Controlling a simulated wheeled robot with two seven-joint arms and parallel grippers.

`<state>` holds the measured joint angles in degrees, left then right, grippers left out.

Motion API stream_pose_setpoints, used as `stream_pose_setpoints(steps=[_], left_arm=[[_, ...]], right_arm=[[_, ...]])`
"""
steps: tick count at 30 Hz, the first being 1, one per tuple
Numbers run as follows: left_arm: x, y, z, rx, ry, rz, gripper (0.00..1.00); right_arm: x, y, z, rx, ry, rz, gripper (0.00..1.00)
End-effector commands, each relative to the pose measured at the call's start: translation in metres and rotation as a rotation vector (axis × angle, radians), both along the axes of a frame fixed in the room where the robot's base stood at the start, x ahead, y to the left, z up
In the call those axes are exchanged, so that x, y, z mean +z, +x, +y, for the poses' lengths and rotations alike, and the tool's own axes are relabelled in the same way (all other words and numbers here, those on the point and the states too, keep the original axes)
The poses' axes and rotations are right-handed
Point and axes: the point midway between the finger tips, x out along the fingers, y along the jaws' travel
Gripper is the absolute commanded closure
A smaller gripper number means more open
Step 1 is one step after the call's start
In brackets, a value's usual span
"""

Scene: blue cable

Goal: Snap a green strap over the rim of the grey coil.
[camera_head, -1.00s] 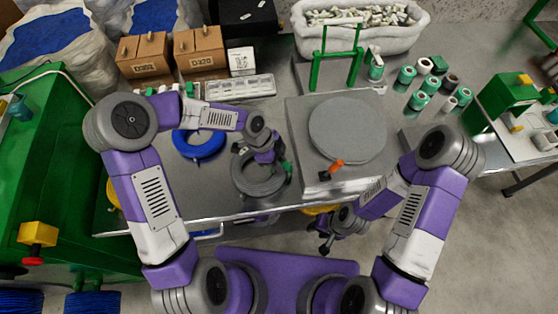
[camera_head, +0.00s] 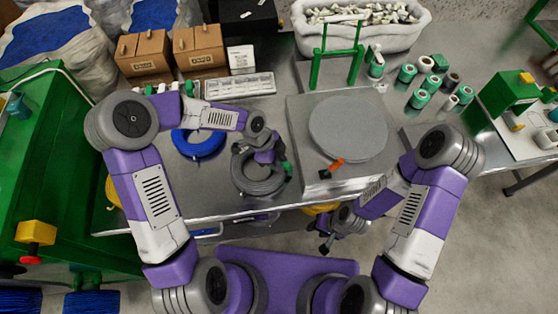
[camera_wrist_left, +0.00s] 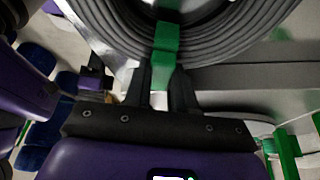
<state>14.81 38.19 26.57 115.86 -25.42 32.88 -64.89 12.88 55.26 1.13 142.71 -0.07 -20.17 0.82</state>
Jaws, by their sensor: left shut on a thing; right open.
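The grey coil (camera_head: 256,184) lies on the metal table in the head view, left of the square machine. It fills the top of the left wrist view (camera_wrist_left: 222,45). My left gripper (camera_wrist_left: 160,88) is at the coil's near right rim and is shut on a green strap (camera_wrist_left: 164,55). The strap lies against the coil's rim, with its upper part over the windings. A bit of green shows at the rim in the head view (camera_head: 286,167). I cannot tell whether the strap is fully seated. My right gripper (camera_head: 325,246) is open and empty, below the table's front edge.
A blue coil (camera_head: 198,151) lies left of the grey one. A square machine with a round grey plate (camera_head: 347,126) stands close to the right. A clear compartment tray (camera_head: 240,87) and cardboard boxes (camera_head: 143,54) are behind. Green and white spools (camera_head: 417,100) stand farther right.

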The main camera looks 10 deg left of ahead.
Motion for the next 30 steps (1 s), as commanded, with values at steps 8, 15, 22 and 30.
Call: stream_pose_setpoints(steps=[8,15,22,30], left_arm=[[-0.0018,0.0,0.0,0.0,0.0,0.0,0.67],[-0.0017,-0.0001,0.0,0.0,0.0,0.0,0.59],[-0.0018,-0.0001,0.0,0.0,0.0,0.0,0.37],[0.0017,-0.0001,0.0,0.0,0.0,0.0,0.37]], right_arm=[[-0.0011,0.0,0.0,0.0,0.0,0.0,0.57],[-0.0009,0.0,0.0,0.0,0.0,0.0,0.57],[-0.001,-0.0001,0.0,0.0,0.0,0.0,0.57],[0.0021,0.0,0.0,0.0,0.0,0.0,0.57]])
